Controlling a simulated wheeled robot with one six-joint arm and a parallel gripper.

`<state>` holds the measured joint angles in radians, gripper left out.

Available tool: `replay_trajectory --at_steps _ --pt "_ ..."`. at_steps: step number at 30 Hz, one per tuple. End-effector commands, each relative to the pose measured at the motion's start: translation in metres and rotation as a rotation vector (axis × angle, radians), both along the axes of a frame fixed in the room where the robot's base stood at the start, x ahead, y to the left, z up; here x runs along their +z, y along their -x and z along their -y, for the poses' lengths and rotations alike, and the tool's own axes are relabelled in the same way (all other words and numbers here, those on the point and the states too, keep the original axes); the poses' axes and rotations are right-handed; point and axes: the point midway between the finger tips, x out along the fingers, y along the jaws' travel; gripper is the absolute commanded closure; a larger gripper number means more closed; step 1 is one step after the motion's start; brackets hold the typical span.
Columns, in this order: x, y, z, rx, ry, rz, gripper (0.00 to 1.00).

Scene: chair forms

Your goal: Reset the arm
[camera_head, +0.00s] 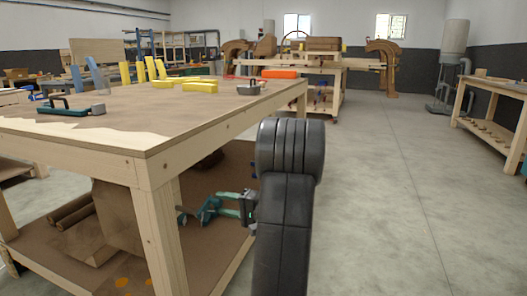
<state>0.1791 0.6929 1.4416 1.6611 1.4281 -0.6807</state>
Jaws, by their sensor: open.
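My arm's dark links stand upright in the middle of the head view. My gripper (208,209) shows just left of them, with a black body, a small green light and teal fingers pointing left. It is open, and I see nothing held in it. It is below the level of the tabletop, by the right side of the wooden workbench (150,150), in front of the lower shelf in the picture. Part of the wrist is hidden behind my arm. I cannot tell whether the fingers touch anything.
On the workbench are yellow pieces (200,87), a metal pot (249,88), an orange item (279,73) and a dark green tool (70,108). Its lower shelf (120,275) holds brown rolls. Another bench (495,90) stands at right. The concrete floor (385,190) between is clear.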

Motion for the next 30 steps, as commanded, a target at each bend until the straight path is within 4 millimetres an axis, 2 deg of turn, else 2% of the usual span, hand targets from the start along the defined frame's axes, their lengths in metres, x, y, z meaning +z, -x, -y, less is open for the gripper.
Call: replay_trajectory --at_steps 1,7,9,18,30 --pt "-0.003 -0.003 -0.011 0.005 0.000 0.002 0.54" --pt "-0.003 -0.017 -0.049 0.004 0.000 0.002 0.54" --pt "0.003 -0.018 -0.046 -0.001 -0.015 -0.044 0.54" --pt "-0.008 -0.019 -0.045 0.000 -0.071 -0.195 0.54" --pt "-0.014 -0.019 -0.045 -0.001 -0.089 -0.245 0.54"
